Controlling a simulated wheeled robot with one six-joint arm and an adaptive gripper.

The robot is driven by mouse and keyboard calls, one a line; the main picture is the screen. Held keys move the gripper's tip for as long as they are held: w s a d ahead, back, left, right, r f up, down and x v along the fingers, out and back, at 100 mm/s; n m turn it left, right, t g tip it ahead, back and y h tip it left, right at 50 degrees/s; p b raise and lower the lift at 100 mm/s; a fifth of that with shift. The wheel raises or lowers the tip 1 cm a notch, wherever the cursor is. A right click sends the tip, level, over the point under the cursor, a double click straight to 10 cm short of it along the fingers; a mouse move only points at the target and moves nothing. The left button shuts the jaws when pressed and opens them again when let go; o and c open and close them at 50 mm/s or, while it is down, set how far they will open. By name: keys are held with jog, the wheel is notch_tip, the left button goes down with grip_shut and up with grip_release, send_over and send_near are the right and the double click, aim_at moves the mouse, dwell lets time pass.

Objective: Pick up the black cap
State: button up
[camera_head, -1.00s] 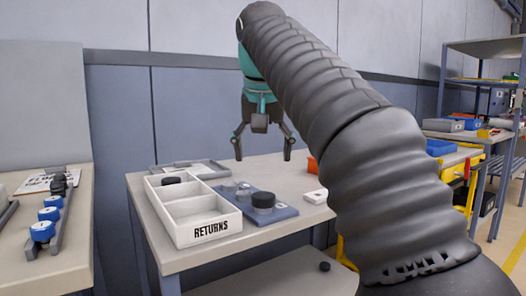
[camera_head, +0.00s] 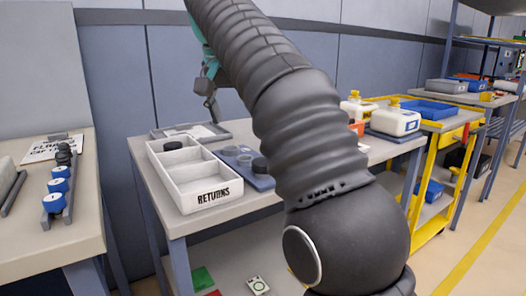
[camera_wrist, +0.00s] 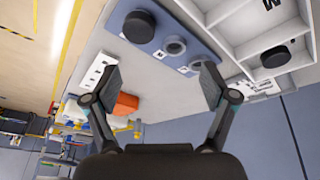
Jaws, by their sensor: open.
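One black cap (camera_head: 260,165) sits on the blue plate (camera_head: 229,151), partly hidden by my arm. In the wrist view this cap (camera_wrist: 139,27) is at the upper left, on the same plate (camera_wrist: 190,35). Another black cap (camera_head: 173,146) lies in a compartment of the white RETURNS tray (camera_head: 195,203). It shows at the right in the wrist view (camera_wrist: 275,57). My gripper (camera_wrist: 160,82) is open and empty, apart from both caps. In the head view my gripper is mostly hidden behind my arm; one finger shows above the table's back.
A grey flat tray (camera_head: 190,130) lies behind the RETURNS tray. White jugs with yellow caps (camera_head: 395,120) stand to the right, near a yellow cart (camera_head: 425,165). A left bench (camera_head: 60,245) holds a rack of blue-topped parts (camera_head: 60,185). An orange box (camera_wrist: 125,104) shows between the fingers.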

jog(key=m, duration=0.2)
jog(key=m+h, duration=0.2)
jog(key=m, duration=0.2)
send_over(259, 164)
notch_tip(259, 164, down, 6)
jog(key=shift+f+b, duration=0.25)
jog(key=shift+b, duration=0.1)
jog(key=shift+a+b+x, duration=0.2)
jog(key=shift+b+x, duration=0.05)
jog(key=shift+x, duration=1.2)
jog(key=shift+a+b+x, duration=0.15)
jog(key=shift+b+x, duration=0.1)
jog(key=shift+x, duration=1.15)
jog(key=shift+f, duration=0.1)
jog(key=c, duration=1.1)
